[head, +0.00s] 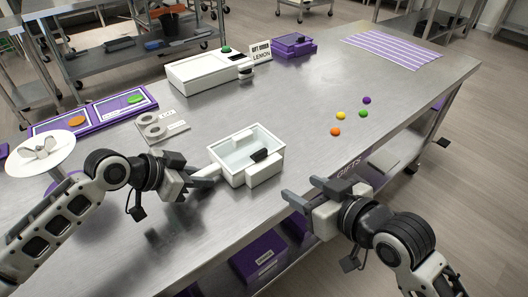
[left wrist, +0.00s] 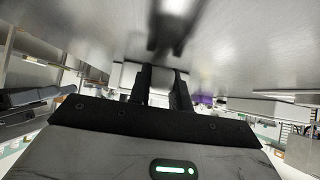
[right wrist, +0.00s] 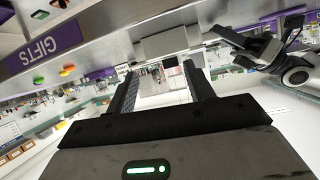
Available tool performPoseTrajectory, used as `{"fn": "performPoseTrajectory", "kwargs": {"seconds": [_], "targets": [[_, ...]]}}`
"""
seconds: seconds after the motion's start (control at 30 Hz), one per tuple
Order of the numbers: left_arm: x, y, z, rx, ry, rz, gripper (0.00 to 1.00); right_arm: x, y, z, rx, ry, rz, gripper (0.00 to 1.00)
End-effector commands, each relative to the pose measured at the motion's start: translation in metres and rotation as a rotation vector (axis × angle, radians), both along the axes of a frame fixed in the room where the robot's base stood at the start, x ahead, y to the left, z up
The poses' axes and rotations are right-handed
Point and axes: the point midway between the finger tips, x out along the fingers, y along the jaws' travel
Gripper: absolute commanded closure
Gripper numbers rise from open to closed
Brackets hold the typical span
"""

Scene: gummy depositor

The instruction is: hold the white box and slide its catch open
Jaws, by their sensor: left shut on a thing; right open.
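The white box (head: 270,172) is an open-topped tray-like container near the table's front edge in the head view. A black piece (head: 258,154), which may be its catch, shows at its inner right side. My left gripper (head: 209,176) is shut on the white box at its left side, where a pale handle-like part sticks out. In the left wrist view the fingers (left wrist: 163,86) meet the box's pale side (left wrist: 129,76). My right gripper (head: 297,200) is open and empty, front right of the box and apart from it. The right wrist view shows open fingers (right wrist: 163,88).
Several coloured gummies, such as an orange one (head: 335,132), lie to the right. A white machine (head: 200,74) with a green button, a lemon sign (head: 261,52) and a purple device (head: 293,46) stand behind. Purple trays (head: 97,119) lie at left.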

Motion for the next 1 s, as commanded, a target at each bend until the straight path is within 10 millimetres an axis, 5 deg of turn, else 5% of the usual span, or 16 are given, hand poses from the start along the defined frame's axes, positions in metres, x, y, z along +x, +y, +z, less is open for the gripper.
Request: {"fn": "performPoseTrajectory", "kwargs": {"seconds": [0.1,0.27,1.0], "targets": [[0.000,0.000,0.000,0.000,0.000,0.000,1.00,0.009,0.005,0.031,-0.024,-0.038,0.056,0.47],[0.000,0.000,0.000,0.000,0.000,0.000,1.00,0.013,0.010,0.046,-0.040,-0.052,0.091,0.47],[0.000,0.000,0.000,0.000,0.000,0.000,1.00,0.100,0.068,0.004,-0.039,-0.051,0.091,0.47]]}}
